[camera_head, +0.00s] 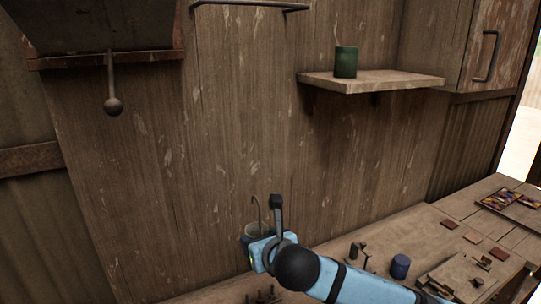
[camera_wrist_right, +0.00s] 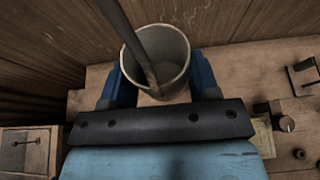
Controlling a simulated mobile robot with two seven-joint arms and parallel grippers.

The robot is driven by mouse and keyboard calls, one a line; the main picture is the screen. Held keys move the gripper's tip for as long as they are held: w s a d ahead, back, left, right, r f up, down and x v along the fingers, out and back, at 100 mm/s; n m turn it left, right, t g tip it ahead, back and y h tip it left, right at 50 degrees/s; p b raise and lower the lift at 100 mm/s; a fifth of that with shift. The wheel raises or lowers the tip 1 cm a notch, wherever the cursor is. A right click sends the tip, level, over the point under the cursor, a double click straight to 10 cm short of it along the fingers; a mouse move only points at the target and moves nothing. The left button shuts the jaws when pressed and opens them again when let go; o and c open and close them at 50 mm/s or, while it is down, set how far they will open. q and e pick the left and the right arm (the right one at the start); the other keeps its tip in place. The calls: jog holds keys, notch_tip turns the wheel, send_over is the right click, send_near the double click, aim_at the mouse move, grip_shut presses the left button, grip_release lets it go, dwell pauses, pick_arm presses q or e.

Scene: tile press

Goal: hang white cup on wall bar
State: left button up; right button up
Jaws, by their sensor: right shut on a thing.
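The white cup (camera_wrist_right: 158,55) looks grey-white and sits between the two blue fingers of my right gripper (camera_wrist_right: 160,82), which is shut on it. In the head view the cup (camera_head: 252,231) is low in front of the wall, partly hidden by my gripper (camera_head: 260,246). A thin hooked rod (camera_head: 256,208) rises above the cup; in the wrist view a dark rod crosses its mouth. The wall bar (camera_head: 250,4) is a dark metal rail at the top of the wall, well above the cup. My left gripper is not in view.
A wooden shelf (camera_head: 372,84) with a green cup (camera_head: 346,62) juts from the wall at right. A lever with a ball end (camera_head: 113,106) hangs at upper left. The workbench (camera_head: 400,228) holds a blue cup (camera_head: 400,266) and tiles. The wall between cup and bar is clear.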

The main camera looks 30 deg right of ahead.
jog(key=r, duration=0.3)
jog(key=w+r, duration=0.1)
jog(key=r, duration=0.3)
jog(key=w+r+p, duration=0.1)
jog(key=r, duration=0.2)
jog(key=shift+w+d+r, duration=0.1)
jog(key=shift+w+r, duration=0.1)
jog(key=shift+r, duration=0.2)
jog(key=s+d+r+p, duration=0.1)
jog(key=s+r+p, duration=0.1)
jog(key=r, duration=1.3)
jog(key=s+r+p, duration=0.2)
jog(key=r, duration=1.4)
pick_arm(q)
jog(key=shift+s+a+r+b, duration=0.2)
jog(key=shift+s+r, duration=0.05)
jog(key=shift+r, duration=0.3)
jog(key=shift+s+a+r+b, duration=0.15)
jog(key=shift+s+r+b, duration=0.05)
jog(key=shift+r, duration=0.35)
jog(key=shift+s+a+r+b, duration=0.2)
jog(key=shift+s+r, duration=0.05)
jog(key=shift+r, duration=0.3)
pick_arm(e)
jog(key=r+x, duration=0.1)
jog(key=x, duration=1)
jog(key=shift+w+d, duration=0.2)
jog(key=shift+w, duration=0.05)
